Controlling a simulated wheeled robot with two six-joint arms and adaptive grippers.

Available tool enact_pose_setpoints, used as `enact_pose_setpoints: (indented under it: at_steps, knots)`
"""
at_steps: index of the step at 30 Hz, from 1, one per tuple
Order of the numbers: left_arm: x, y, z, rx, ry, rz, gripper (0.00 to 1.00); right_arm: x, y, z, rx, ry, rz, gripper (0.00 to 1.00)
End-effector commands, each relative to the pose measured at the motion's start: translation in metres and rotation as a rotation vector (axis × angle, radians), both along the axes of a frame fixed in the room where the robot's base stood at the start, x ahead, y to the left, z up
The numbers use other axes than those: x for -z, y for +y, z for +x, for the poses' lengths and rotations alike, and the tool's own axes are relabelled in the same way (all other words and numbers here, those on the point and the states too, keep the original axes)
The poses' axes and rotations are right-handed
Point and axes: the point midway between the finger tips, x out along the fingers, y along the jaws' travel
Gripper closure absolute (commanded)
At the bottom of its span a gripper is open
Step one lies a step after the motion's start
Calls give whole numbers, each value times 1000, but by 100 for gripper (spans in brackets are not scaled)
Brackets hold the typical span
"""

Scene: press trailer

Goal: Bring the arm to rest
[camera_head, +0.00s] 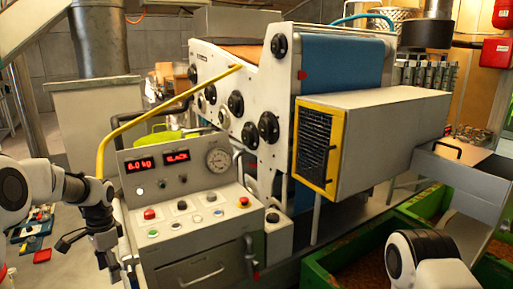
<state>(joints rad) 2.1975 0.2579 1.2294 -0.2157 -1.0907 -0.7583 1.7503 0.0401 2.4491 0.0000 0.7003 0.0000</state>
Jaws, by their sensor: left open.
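My left arm (35,190) comes in from the left, with white links and a dark wrist. My left gripper (86,254) hangs low beside the left side of the control console, pointing down. Its dark fingers are apart and I see nothing between them. The picture does not clearly show whether it touches the console. A white and black link of my right arm (430,260) shows at the lower right. My right gripper is out of the picture.
The grey control console (205,240) has red displays, a gauge and buttons. A yellow rail (150,115) curves above it. Behind stands the press with a blue belt (345,68) and a grey box (375,125). Green bins (345,265) lie at the lower right. Small items lie on the floor at left.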

Motion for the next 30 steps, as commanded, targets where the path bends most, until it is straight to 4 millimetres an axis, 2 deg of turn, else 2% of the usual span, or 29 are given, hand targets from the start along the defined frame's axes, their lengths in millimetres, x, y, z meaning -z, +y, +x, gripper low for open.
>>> enact_pose_setpoints:
  at_steps: [1,5,8,11,12,14,15,17,18,20,21,24,25,28,30]
  knots:
    - [19,-4,-8,7,32,0,32,6,0,0,0,0,0,60]
    - [63,-17,-34,27,127,-4,32,15,0,0,0,1,0,60]
    - [104,-29,-61,44,202,-12,32,23,0,-1,0,2,0,60]
    - [158,-46,-99,53,276,-18,32,33,0,-1,0,2,0,60]
    - [184,-54,-119,52,305,-21,32,39,0,-1,0,2,0,60]
    - [223,-68,-154,39,344,-23,32,47,0,-1,0,2,0,60]
    - [248,-77,-180,24,363,-24,32,52,0,-1,0,2,0,60]
    - [283,-90,-222,-10,385,-20,32,60,0,-1,0,1,0,60]
    - [303,-99,-251,-41,392,-15,32,65,0,-1,0,1,0,60]
    - [328,-111,-299,-102,392,-3,32,72,0,-1,0,1,0,60]
    - [342,-118,-332,-156,381,10,32,77,0,-1,0,1,0,60]
    - [348,-130,-391,-321,290,46,32,81,0,-1,0,2,0,60]
    - [345,-131,-399,-373,247,54,32,81,0,-1,0,2,0,60]
    - [333,-131,-398,-534,83,62,32,78,0,-1,0,2,0,60]
    - [332,-129,-383,-617,-25,52,32,78,0,-1,0,1,0,60]
